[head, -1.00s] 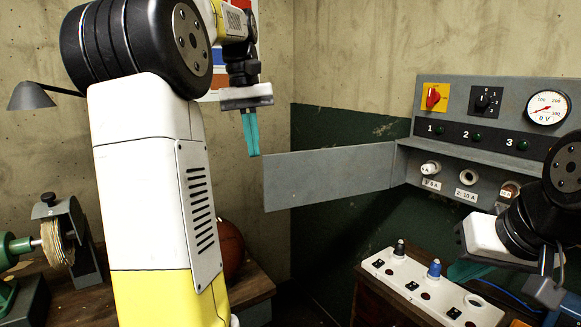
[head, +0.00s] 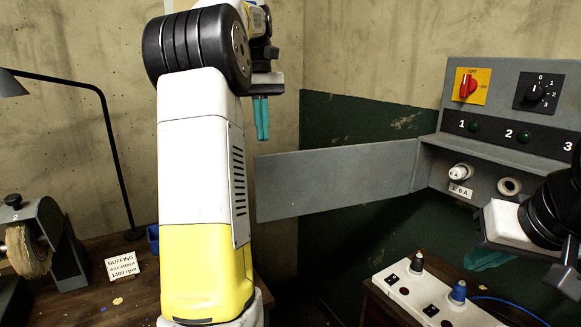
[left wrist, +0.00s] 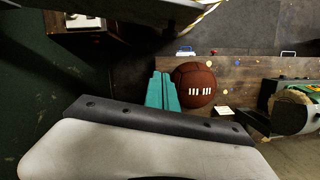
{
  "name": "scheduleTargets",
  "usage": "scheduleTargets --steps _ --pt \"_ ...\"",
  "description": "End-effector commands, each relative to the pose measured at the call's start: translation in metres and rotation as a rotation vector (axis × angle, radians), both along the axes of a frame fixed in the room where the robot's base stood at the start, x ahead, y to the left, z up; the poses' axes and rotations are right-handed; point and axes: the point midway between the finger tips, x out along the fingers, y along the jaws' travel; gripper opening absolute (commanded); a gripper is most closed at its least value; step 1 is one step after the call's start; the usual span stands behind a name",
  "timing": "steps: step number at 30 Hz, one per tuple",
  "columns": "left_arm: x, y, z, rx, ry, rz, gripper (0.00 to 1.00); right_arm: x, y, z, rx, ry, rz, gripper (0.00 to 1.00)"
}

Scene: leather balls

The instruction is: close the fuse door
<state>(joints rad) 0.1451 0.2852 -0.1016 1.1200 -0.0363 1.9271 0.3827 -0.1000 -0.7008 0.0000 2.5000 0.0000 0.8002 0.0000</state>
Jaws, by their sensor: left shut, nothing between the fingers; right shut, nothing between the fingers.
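The fuse door (head: 335,182) is a flat grey panel. It stands open, swung out to the left from its hinge side at the grey fuse box (head: 440,165). My left gripper (head: 261,138) has teal fingers, shut and empty, pointing down. In the head view it appears just above the door's free left end; whether it is in front or behind is unclear. Its fingers also show in the left wrist view (left wrist: 161,92). My right gripper (head: 490,260) is shut and empty at the lower right, below the fuse box, partly hidden by its own wrist.
The box carries a red switch (head: 467,86), a black dial (head: 535,93) and a white fuse (head: 459,172). A white control strip (head: 425,295) lies below. A brown leather ball (left wrist: 193,85) is on the bench, with a buffing machine (head: 40,240) and lamp (head: 105,150) at left.

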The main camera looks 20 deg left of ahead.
Motion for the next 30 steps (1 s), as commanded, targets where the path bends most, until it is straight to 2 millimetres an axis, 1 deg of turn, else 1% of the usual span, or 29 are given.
scheduleTargets --steps 12,15,19,24,30 --pt "-0.018 -0.012 -0.08 -0.002 0.004 -0.002 0.0 0.0 0.0 0.0 0.0 0.001 0.0 0.0" --pt "-0.031 -0.022 -0.078 -0.001 -0.002 -0.003 0.0 0.0 0.0 0.0 0.0 0.001 0.0 0.0" --pt "-0.042 -0.03 -0.078 0.0 0.0 -0.002 0.0 0.0 0.0 0.0 0.0 0.001 0.0 0.0" --pt "-0.048 -0.035 -0.078 0.0 -0.001 -0.002 0.0 0.0 0.0 0.0 0.0 0.001 0.0 0.0" --pt "-0.049 -0.035 -0.078 0.0 0.0 -0.001 0.0 0.0 0.0 0.0 0.0 0.001 0.0 0.0"
